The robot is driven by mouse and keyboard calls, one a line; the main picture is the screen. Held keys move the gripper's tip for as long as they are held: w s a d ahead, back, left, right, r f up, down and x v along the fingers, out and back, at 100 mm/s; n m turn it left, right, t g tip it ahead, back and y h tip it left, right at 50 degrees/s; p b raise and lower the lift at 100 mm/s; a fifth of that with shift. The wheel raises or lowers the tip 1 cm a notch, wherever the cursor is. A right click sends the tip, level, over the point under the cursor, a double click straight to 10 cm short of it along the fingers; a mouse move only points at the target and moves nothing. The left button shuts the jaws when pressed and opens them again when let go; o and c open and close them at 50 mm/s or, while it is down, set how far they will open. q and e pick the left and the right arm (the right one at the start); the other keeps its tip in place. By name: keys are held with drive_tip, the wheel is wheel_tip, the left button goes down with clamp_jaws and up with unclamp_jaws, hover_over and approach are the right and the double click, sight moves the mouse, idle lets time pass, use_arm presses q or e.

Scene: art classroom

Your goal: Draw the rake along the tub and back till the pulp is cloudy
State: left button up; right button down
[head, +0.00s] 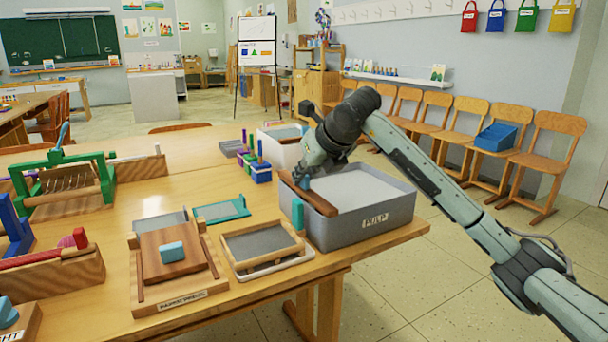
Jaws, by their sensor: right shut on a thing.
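The grey tub (400,216) labelled PULP stands at the right end of the wooden table. Pale, whitish pulp (362,187) fills it, with a mostly even surface; I cannot tell how cloudy it is. The rake (318,200) shows as a brown wooden bar lying slantwise at the tub's left end. Its underside and any teeth are hidden. My right gripper (302,181) reaches over the tub from the right and is shut on the rake. My forearm covers part of the tub's far side. My left gripper is out of view.
A framed screen (262,242) and a wooden press board with a blue block (172,252) lie left of the tub. Chairs line the right wall.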

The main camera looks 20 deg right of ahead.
drive_tip(key=shift+d, duration=0.1)
drive_tip(key=shift+d, duration=0.25)
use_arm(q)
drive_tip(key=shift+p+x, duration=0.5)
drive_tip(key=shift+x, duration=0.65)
use_arm(e)
drive_tip(key=w+d, duration=0.1)
drive_tip(key=d, duration=2.1)
drive_tip(key=shift+w+r, duration=0.15)
drive_tip(key=shift+w, duration=0.25)
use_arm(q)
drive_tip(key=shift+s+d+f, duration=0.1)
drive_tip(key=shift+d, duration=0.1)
use_arm(e)
drive_tip(key=shift+d, duration=0.1)
drive_tip(key=c, duration=1.6)
unclamp_jaws()
drive_tip(key=shift+d, duration=0.1)
drive_tip(key=shift+o, duration=0.2)
